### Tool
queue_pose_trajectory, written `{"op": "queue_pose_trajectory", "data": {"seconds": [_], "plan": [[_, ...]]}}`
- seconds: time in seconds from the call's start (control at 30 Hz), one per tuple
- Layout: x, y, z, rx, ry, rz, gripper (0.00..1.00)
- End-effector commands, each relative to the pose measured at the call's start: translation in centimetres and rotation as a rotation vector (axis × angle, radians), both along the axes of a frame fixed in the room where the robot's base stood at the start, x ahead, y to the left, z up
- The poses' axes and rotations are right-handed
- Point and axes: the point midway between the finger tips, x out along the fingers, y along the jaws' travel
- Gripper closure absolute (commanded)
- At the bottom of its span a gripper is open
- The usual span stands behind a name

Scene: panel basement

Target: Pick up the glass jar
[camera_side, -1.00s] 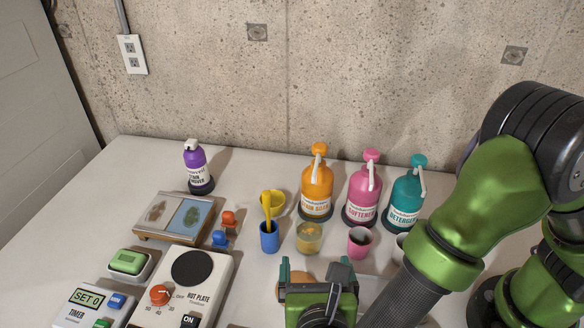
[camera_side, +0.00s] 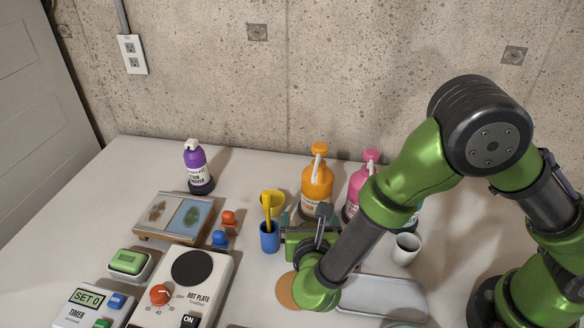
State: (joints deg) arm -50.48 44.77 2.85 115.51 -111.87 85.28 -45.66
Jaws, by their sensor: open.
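The glass jar with yellowish contents is hidden in this view; my arm and gripper cover the spot in front of the orange bottle where it stood. My gripper (camera_side: 310,221) is over that spot, with its teal fingers spread to either side. Whether the jar lies between the fingers, or is touched by them, cannot be seen.
A blue cup (camera_side: 269,238) with a yellow tool stands close left of my gripper. The orange bottle (camera_side: 316,187) is just behind, with a pink bottle (camera_side: 360,185) to its right. A white cup (camera_side: 406,249) and grey tray (camera_side: 385,297) are at right.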

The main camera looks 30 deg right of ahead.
Motion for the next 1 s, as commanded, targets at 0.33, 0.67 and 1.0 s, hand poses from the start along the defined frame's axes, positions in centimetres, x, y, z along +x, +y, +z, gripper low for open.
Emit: {"op": "queue_pose_trajectory", "data": {"seconds": [0.33,0.67,1.0], "plan": [[0.65,-0.42,-0.29,0.001,0.001,0.001,0.09],[0.63,-0.42,-0.28,0.0,0.0,0.0,0.6],[0.63,-0.41,-0.21,0.002,-0.001,-0.001,0.72]]}}
